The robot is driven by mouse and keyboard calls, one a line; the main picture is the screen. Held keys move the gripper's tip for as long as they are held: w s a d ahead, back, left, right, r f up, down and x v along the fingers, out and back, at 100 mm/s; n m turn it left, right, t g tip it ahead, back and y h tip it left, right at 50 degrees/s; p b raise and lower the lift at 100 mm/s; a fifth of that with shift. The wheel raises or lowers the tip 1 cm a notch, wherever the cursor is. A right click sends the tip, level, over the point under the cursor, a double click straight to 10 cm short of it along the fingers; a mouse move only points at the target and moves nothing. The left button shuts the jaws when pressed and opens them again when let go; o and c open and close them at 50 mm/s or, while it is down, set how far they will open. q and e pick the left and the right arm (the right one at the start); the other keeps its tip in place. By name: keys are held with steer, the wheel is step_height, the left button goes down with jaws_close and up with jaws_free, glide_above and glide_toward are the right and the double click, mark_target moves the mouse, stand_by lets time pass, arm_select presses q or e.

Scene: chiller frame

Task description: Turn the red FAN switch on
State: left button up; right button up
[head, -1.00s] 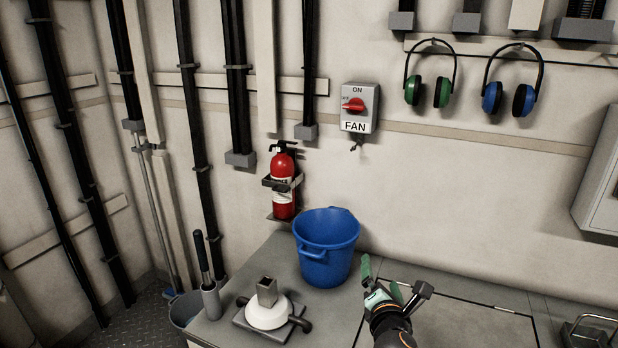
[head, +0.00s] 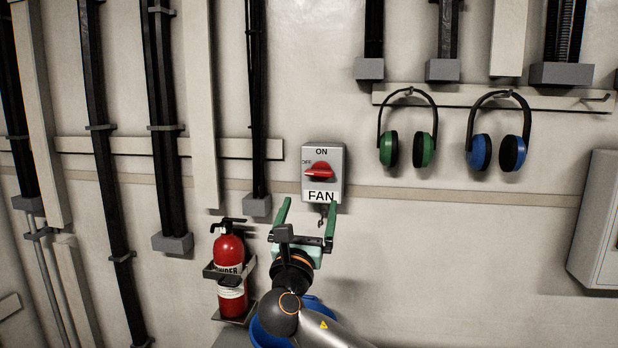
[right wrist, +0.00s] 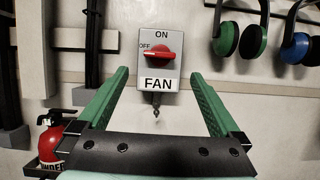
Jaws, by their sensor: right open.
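The grey FAN switch box (head: 322,189) is on the wall, with ON at the top and OFF at the left. Its red knob (head: 319,171) lies roughly horizontal, with one end by OFF; it also shows in the right wrist view (right wrist: 155,53). My right gripper (head: 309,206) is open and empty. Its green fingers point up toward the box, just below it in the head view. In the right wrist view the fingers stand apart on either side below the box, not touching the knob. My left gripper is not in view.
A red fire extinguisher (head: 231,270) hangs at lower left of my right gripper. A blue bucket (head: 262,335) is partly hidden behind my right arm. Green earmuffs (head: 423,149) and blue earmuffs (head: 480,153) hang to the right. The wall around the box is mostly clear.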

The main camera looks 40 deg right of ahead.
mark_target(318, 174)
steer(key=p+x, duration=0.1)
steer(key=x, duration=0.9)
steer(key=shift+w+d, duration=0.25)
steer(key=shift+d, duration=0.1)
steer(key=shift+c, duration=0.2)
steer(key=c, duration=1.2)
